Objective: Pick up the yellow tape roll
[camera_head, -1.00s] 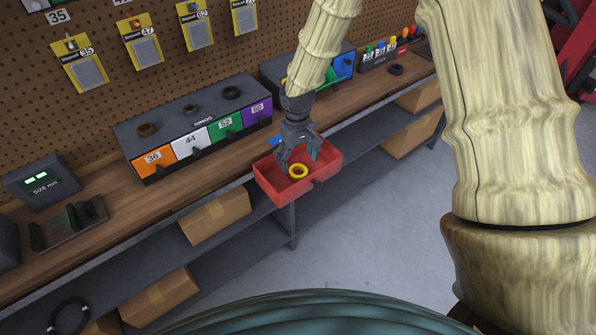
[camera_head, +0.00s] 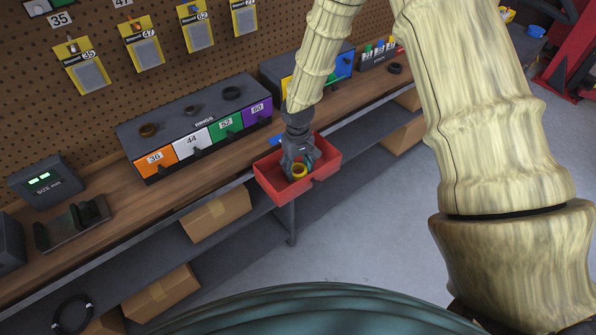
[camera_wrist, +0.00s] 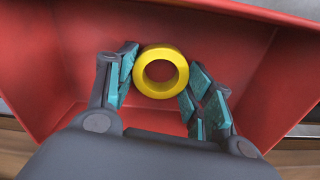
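The yellow tape roll (camera_head: 299,170) lies inside an open red drawer (camera_head: 329,161) at the front of the workbench. My gripper (camera_head: 299,172) reaches down into the drawer from above, right at the roll. In the wrist view the roll (camera_wrist: 161,71) lies on the red drawer floor with its hole facing the camera. The teal-padded fingers of my gripper (camera_wrist: 160,87) are apart, one on each side of the roll. The right finger is close to the roll's edge; I cannot tell if it touches. A small gap shows at the left finger.
The drawer walls (camera_wrist: 55,75) stand close around my fingers. A grey cabinet (camera_head: 190,110) with numbered coloured drawers sits on the bench to the left. A blue thing (camera_head: 276,141) lies behind the red drawer. Free floor (camera_head: 360,240) shows in front of the bench.

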